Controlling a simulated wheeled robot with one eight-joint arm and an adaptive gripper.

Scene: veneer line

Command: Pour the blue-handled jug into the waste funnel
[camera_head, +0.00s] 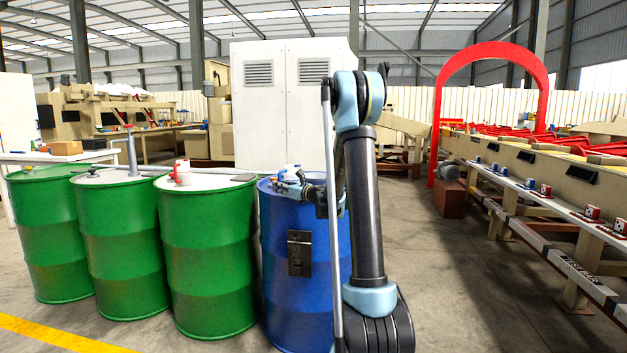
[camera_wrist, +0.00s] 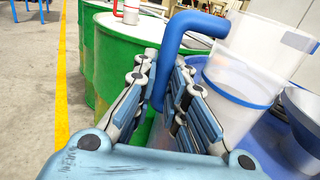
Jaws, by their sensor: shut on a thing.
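The jug (camera_wrist: 262,48) has a clear, whitish body and a thick blue handle (camera_wrist: 190,25). A blue band crosses its lower part in the wrist view. My gripper (camera_wrist: 162,75) is shut on the handle, with a finger on each side of it. In the head view my gripper (camera_head: 287,187) and the small-looking jug (camera_head: 292,170) are at the top of the blue drum (camera_head: 296,300). I cannot tell whether the jug touches the drum. A grey, rounded edge, apparently the waste funnel (camera_wrist: 303,108), shows right of the jug, partly cut off. The funnel is hidden in the head view.
Several green drums (camera_head: 205,250) stand left of the blue drum. A white jug with a red handle (camera_head: 181,173) stands on the nearest one. A white cabinet (camera_head: 285,100) is behind. A conveyor line (camera_head: 560,180) runs along the right, with open floor before it.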

